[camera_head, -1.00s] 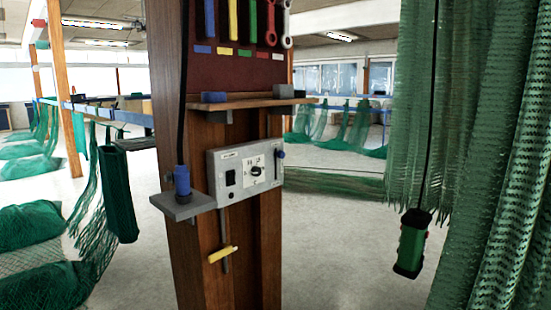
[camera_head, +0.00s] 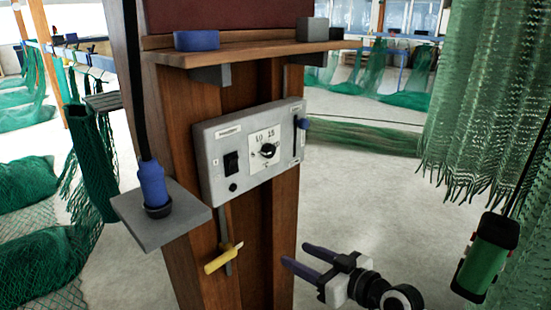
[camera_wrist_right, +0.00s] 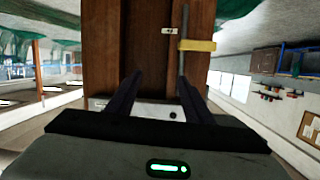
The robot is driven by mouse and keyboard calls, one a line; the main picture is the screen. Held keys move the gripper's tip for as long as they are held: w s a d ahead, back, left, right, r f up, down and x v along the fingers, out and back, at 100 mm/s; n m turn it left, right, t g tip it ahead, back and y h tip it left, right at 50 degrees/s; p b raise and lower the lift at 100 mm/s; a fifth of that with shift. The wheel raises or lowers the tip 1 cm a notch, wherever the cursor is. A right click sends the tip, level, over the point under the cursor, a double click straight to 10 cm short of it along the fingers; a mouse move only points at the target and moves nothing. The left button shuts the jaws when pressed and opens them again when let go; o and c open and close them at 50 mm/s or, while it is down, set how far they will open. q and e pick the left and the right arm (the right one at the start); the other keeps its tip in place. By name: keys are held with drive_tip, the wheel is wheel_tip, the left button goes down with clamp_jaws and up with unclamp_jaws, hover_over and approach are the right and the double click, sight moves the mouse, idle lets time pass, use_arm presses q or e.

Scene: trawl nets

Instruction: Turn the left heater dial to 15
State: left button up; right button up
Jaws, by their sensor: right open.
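A grey control box (camera_head: 250,152) is fixed to a wooden post. Its front carries a black round dial (camera_head: 268,150) on a white scale plate, where the marks "10" and "15" are readable. The pointer's exact setting is too small to tell. My right gripper (camera_head: 292,256) is open and empty, low and to the right of the post, below the box and apart from it. In the right wrist view its two dark fingers (camera_wrist_right: 158,82) are spread, with the box's pale edge (camera_wrist_right: 150,108) between and beyond them. My left gripper is not in view.
A wooden shelf (camera_head: 240,50) with a blue block (camera_head: 196,40) juts out above the box. A grey bracket (camera_head: 160,222) holds a blue tool (camera_head: 153,186) on the left. A yellow handle (camera_head: 222,258) sticks out below. A green hanging pendant (camera_head: 488,255) and nets (camera_head: 490,100) are at right.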

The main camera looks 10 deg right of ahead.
sight(272, 151)
drive_tip(key=w+d+r+n+t+y, duration=0.15)
drive_tip(key=w+r, duration=0.25)
drive_tip(key=r, duration=0.6)
drive_tip(key=w+d+r+t+y, duration=0.15)
drive_tip(key=w+r, duration=0.25)
drive_tip(key=r, duration=0.5)
drive_tip(key=shift+g, duration=0.5)
drive_tip(key=p+x, duration=0.1)
drive_tip(key=x, duration=0.8)
drive_tip(key=shift+d+r+p, duration=0.1)
drive_tip(key=shift+p, duration=0.3)
drive_tip(key=shift+w+a, duration=0.3)
drive_tip(key=shift+w, duration=0.15)
drive_tip(key=c, duration=1)
